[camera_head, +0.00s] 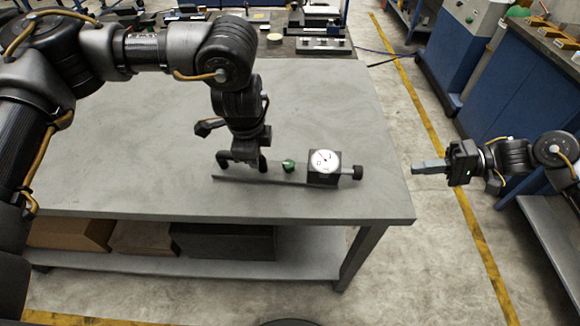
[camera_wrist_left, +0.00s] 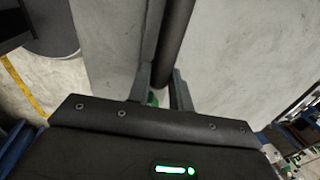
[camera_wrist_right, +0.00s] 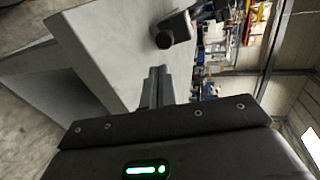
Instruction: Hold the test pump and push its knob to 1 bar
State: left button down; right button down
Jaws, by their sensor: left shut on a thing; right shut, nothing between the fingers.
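The test pump lies near the table's front right, with a flat grey base (camera_head: 285,181), a black block with a white round gauge (camera_head: 323,161) and a green part (camera_head: 289,165). Its black knob (camera_head: 358,172) sticks out to the right; it also shows in the right wrist view (camera_wrist_right: 163,41). The gauge reading is too small to tell. My left gripper (camera_head: 243,166) is shut on the pump's dark bar (camera_wrist_left: 173,40), left of the green part. My right gripper (camera_head: 414,168) is shut and empty, off the table's right edge, pointing at the knob and apart from it.
The grey table (camera_head: 150,130) is mostly bare around the pump. Boxes (camera_head: 222,243) lie on its lower shelf. Equipment (camera_head: 322,40) stands on a dark bench behind. A blue cabinet (camera_head: 515,95) stands at right, across a floor aisle.

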jog(key=shift+d, duration=0.1)
jog(key=d, duration=0.3)
jog(key=shift+s, duration=0.15)
jog(key=shift+a, duration=0.1)
send_near(362, 172)
jog(key=a+f, duration=0.2)
jog(key=w+a+f, duration=0.1)
jog(key=a+f, duration=0.1)
jog(key=shift+w, duration=0.2)
jog(key=shift+w+a, duration=0.1)
jog(key=shift+a, duration=0.8)
jog(key=shift+w+a, duration=0.1)
jog(key=shift+a, duration=1.5)
pick_arm(q)
jog(key=shift+d, duration=0.1)
